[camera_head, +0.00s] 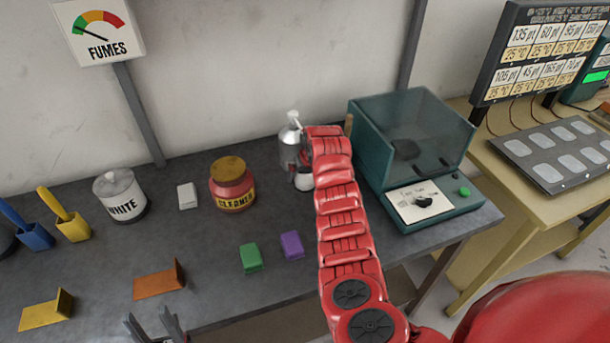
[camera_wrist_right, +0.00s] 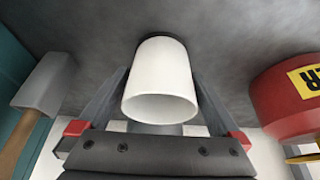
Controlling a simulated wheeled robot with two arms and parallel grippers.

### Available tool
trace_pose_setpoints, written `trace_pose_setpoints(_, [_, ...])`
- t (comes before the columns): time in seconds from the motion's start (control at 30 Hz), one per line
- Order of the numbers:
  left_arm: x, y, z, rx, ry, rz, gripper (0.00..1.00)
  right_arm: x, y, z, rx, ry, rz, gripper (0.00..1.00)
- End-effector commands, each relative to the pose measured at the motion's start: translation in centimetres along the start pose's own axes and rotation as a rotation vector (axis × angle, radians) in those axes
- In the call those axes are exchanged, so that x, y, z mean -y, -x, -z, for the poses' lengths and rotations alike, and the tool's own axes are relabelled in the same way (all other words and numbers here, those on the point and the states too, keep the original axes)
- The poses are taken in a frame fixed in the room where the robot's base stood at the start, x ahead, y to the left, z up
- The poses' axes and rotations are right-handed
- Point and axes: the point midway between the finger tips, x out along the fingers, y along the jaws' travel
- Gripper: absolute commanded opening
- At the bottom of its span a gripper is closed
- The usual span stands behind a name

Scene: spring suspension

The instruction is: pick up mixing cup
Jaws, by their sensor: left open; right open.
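The mixing cup is a plain white cup (camera_wrist_right: 160,75). In the right wrist view it stands between the two fingers of my right gripper (camera_wrist_right: 161,84), its open rim toward the bottom of the picture. The fingers are apart on either side of it; I cannot tell whether either touches. In the head view only a small white part of the cup (camera_head: 303,182) shows beside my red right arm, which hides most of it and the gripper. My left gripper (camera_head: 155,328) is open and empty at the bottom edge of the head view, before the bench front.
A silver bottle (camera_head: 290,150) stands right behind the cup. A teal machine (camera_head: 415,140) is close on the right, with a grey-headed, wooden-handled tool (camera_wrist_right: 45,82) near it. The red cleaner jar (camera_head: 232,185) stands left. Green (camera_head: 251,258) and purple (camera_head: 292,245) blocks lie in front.

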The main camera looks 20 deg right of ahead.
Motion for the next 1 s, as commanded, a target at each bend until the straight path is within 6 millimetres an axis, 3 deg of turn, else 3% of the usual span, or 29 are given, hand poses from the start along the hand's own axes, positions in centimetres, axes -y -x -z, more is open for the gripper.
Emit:
trace_pose_setpoints(0.2, [0.00,0.02,-0.01,0.000,0.000,0.000,0.50,0.02,-0.07,-0.03,0.000,0.000,0.000,0.98])
trace_pose_setpoints(0.7, [0.00,0.01,0.00,0.000,0.000,0.000,0.50,0.03,-0.04,-0.01,0.000,0.000,0.000,0.08])
trace_pose_setpoints(1.0, [0.00,0.04,-0.01,0.000,0.000,0.000,0.50,0.03,0.06,0.08,-0.001,0.000,0.000,0.06])
